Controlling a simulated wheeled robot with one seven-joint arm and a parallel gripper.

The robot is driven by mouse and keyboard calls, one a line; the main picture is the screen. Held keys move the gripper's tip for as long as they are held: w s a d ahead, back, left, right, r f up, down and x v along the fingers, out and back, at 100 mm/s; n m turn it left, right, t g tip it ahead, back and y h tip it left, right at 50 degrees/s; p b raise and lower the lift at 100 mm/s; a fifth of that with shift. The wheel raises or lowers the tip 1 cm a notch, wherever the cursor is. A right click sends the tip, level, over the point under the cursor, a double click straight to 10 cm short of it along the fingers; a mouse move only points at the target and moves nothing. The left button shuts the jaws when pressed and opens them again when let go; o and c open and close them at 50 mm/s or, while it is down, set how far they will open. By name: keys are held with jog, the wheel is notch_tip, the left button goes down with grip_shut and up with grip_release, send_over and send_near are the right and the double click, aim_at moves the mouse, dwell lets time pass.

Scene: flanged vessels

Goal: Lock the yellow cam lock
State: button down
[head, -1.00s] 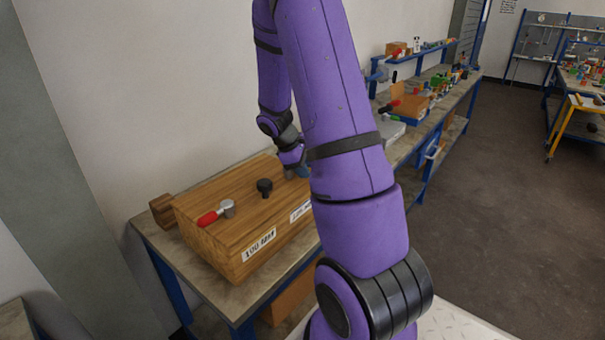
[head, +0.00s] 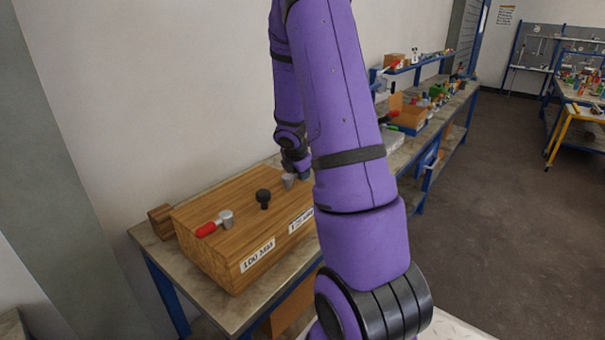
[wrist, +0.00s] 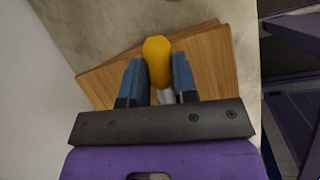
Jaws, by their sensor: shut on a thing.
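The yellow cam lock handle (wrist: 158,62) shows in the wrist view between the two blue fingers of my gripper (wrist: 158,80). The fingers are shut on it, one on each side. A grey metal part (wrist: 165,97) shows just below the handle, between the fingers. The handle sits over the wooden block (wrist: 213,62). In the head view the yellow handle is hidden behind my arm, and a grey round post (head: 288,181) shows on the block beside my wrist.
The wooden box (head: 235,259) stands on a workbench (head: 147,240). It carries a red-handled lever (head: 207,229) and a black knob (head: 263,196). A small wood piece (head: 160,221) lies behind it. Another bench with tools and bins (head: 410,118) extends to the right.

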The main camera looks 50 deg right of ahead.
jog(key=shift+w+n+t, duration=0.5)
jog(key=shift+n, duration=0.7)
jog(key=shift+y, duration=0.3)
jog(key=c, duration=0.9)
grip_release()
jog(key=v, duration=1)
jog(key=shift+r, duration=0.4)
jog(key=shift+a, duration=0.2)
